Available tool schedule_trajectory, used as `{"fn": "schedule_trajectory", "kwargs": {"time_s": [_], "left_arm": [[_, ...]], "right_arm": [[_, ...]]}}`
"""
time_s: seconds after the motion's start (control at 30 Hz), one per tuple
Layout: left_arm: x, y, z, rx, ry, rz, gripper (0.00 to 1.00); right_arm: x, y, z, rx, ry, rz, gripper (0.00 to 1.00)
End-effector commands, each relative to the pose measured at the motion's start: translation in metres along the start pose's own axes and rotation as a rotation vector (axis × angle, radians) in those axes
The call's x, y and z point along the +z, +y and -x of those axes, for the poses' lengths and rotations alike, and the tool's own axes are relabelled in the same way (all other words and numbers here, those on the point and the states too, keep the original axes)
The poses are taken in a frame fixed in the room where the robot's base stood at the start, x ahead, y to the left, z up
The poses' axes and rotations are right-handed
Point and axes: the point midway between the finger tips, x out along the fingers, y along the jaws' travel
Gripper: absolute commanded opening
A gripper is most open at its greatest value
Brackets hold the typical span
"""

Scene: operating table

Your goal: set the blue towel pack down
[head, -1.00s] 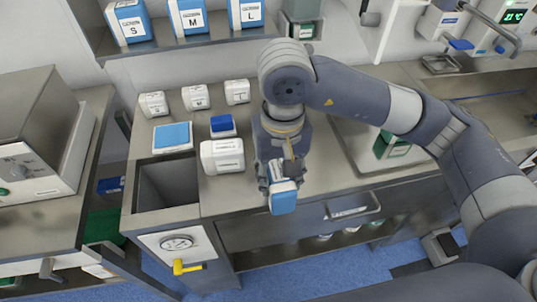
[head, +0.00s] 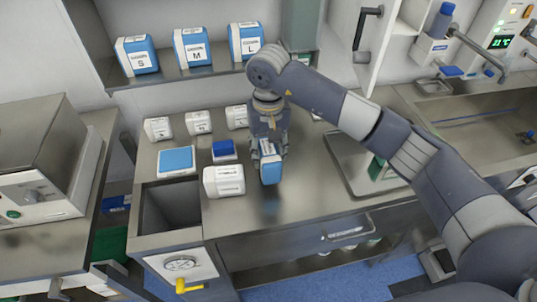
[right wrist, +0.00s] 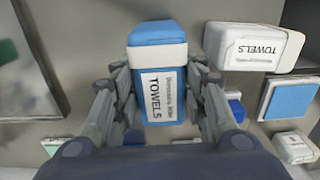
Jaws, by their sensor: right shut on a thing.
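The blue towel pack (head: 270,172) has a white band and a label; in the right wrist view the pack (right wrist: 158,75) reads TOWELS. My right gripper (head: 266,152) is shut on it, with a finger on each side, and holds it upright over the metal counter (head: 300,205). In the right wrist view the gripper's fingers (right wrist: 160,95) flank the pack. A dark reflection lies below the pack; I cannot tell whether its base touches the counter. My left gripper is not in view.
A white towels pack (head: 223,181) stands just left of the blue pack; it also shows in the right wrist view (right wrist: 252,47). A small blue-topped box (head: 223,150), a flat blue-topped pack (head: 176,160) and an open bin (head: 170,208) lie further left. A tray (head: 350,160) is right.

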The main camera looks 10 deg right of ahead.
Motion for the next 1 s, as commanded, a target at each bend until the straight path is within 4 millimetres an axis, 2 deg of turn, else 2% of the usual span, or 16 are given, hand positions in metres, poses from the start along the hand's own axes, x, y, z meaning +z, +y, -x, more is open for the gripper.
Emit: {"fn": "schedule_trajectory", "kwargs": {"time_s": [0.13,0.33,0.8,0.83,0.9,1.0], "left_arm": [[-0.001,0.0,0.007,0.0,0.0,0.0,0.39],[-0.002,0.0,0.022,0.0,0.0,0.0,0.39],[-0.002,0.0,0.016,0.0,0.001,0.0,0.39],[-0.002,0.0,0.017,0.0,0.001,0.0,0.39],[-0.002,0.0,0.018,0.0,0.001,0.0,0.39],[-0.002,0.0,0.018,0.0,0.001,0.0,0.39]], "right_arm": [[-0.008,0.002,-0.002,0.0,-0.005,-0.001,0.13],[-0.007,0.001,-0.029,-0.002,-0.004,-0.002,0.13],[-0.008,0.002,-0.041,0.0,0.001,-0.001,0.13],[-0.007,0.002,-0.04,0.0,0.001,-0.001,0.44],[-0.007,0.002,-0.039,0.0,0.0,-0.001,0.6],[-0.007,0.002,-0.039,0.0,0.0,-0.001,0.6]]}}
